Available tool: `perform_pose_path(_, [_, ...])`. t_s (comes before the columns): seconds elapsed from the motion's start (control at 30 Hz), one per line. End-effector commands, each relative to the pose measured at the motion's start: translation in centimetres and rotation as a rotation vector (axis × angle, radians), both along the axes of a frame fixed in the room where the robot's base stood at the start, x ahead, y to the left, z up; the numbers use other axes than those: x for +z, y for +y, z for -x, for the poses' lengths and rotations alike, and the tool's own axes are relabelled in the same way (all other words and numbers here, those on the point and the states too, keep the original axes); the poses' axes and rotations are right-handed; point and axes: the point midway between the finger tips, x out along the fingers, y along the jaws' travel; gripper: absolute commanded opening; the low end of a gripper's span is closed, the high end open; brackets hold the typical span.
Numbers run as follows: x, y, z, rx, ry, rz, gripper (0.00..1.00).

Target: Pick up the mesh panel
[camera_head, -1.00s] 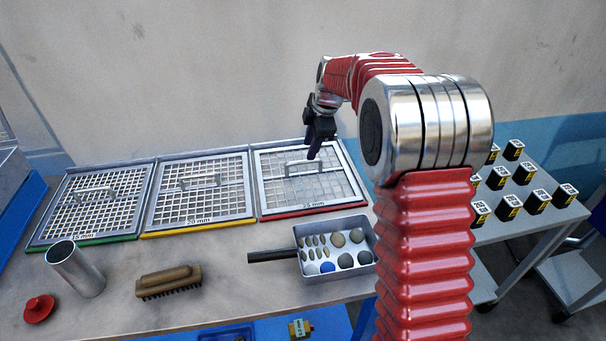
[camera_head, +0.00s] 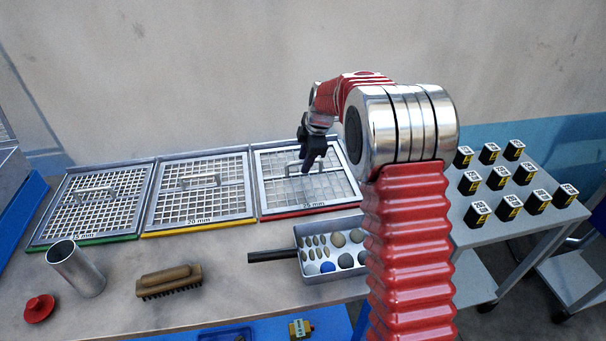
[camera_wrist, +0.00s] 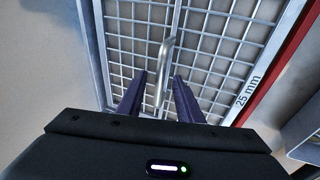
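The mesh panel with the red front edge and the "25 mm" label (camera_head: 335,196) lies in the rightmost frame on the table. It also fills the upper part of the wrist view (camera_wrist: 225,45). Its metal bar handle (camera_wrist: 165,52) runs between my gripper's two dark fingers. My gripper (camera_head: 307,170) is over this panel in the head view and hides part of the handle. In the wrist view my gripper (camera_wrist: 157,78) is open, with one finger on each side of the handle and a gap to both. I cannot tell how far the fingertips are above the mesh.
Yellow-edged (camera_head: 200,208) and green-edged (camera_head: 85,215) mesh panels lie to the left. In front are a tray of stones (camera_head: 333,272), a brush (camera_head: 169,281), a metal cylinder (camera_head: 78,268) and a red cap (camera_head: 39,308). Several black blocks (camera_head: 505,178) stand on a side table.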

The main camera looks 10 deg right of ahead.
Motion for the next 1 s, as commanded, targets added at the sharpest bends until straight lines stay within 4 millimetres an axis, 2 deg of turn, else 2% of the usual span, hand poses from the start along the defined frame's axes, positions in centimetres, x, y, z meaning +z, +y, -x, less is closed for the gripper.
perform_pose_path(0.1, [-1.4, 0.2, -0.4, 0.0, 0.0, 0.0, 0.33])
perform_pose_path(0.2, [-1.9, 0.3, -0.6, 0.0, -0.001, 0.0, 0.33])
perform_pose_path(0.73, [-1.9, 0.2, -0.6, -0.001, -0.002, 0.001, 0.33])
perform_pose_path(1.0, [-1.9, 0.2, -0.6, 0.0, -0.001, 0.001, 0.14])
